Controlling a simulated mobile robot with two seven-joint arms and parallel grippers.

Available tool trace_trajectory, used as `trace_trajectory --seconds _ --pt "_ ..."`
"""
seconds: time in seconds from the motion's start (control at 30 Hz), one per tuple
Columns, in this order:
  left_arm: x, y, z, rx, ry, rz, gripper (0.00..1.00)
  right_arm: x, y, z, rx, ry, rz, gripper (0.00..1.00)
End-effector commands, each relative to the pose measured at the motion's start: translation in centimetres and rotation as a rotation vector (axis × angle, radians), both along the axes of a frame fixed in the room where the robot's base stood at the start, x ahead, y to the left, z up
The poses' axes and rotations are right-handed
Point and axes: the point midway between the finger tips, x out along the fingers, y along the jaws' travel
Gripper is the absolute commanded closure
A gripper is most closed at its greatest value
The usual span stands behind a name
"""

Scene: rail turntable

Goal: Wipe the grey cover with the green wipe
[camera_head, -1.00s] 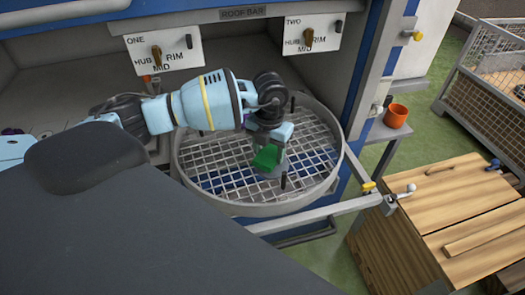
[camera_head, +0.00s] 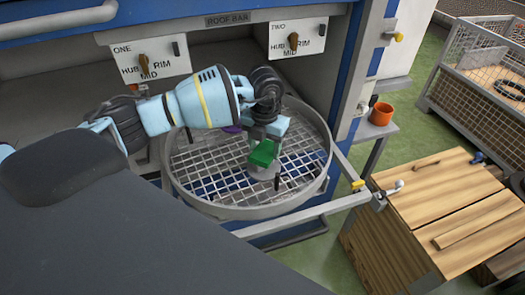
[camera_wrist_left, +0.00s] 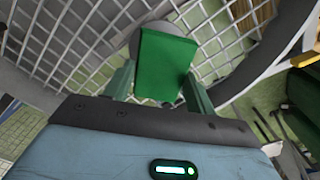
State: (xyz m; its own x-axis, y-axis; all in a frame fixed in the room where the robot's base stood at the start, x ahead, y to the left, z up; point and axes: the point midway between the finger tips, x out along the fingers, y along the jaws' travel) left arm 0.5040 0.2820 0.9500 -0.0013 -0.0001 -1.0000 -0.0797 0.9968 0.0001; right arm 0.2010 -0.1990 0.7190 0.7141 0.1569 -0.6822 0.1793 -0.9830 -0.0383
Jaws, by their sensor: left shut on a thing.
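My left gripper (camera_head: 266,141) is shut on the green wipe (camera_head: 264,153), a small green block-like piece. The wipe also shows in the left wrist view (camera_wrist_left: 164,62), between the two green-tinted fingers (camera_wrist_left: 160,88). The grey cover (camera_head: 262,173) looks like a small round grey piece on the mesh turntable. In the left wrist view the cover (camera_wrist_left: 137,42) shows partly behind the wipe, which hides most of it. The wipe is over or against the cover; I cannot tell whether they touch. My right gripper is not in view.
The round turntable (camera_head: 187,196) has a raised rim and an open grid floor. A purple thing (camera_head: 233,128) lies behind my arm. Switch panels ONE (camera_head: 130,60) and TWO (camera_head: 310,38) hang behind. An orange cup (camera_head: 381,114), wooden box (camera_head: 460,205) and mesh cage (camera_head: 470,95) stand right.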

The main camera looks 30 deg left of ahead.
Motion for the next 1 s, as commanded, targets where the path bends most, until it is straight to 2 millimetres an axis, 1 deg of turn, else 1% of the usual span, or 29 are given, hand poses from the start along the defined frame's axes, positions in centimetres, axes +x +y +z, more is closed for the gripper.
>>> trace_trajectory --seconds 0.03,0.33,0.6,1.0 --pt "0.1 0.0 1.0 0.000 -0.008 0.000 0.63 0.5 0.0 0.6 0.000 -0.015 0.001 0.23" --pt "0.1 0.0 3.5 0.001 -0.007 0.001 0.63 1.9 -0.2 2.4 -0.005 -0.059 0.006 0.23" --pt "0.0 0.0 5.4 0.000 -0.004 0.000 0.63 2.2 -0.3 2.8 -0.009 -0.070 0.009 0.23" --pt "0.0 0.0 5.5 0.000 -0.001 0.000 0.63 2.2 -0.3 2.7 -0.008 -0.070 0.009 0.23"
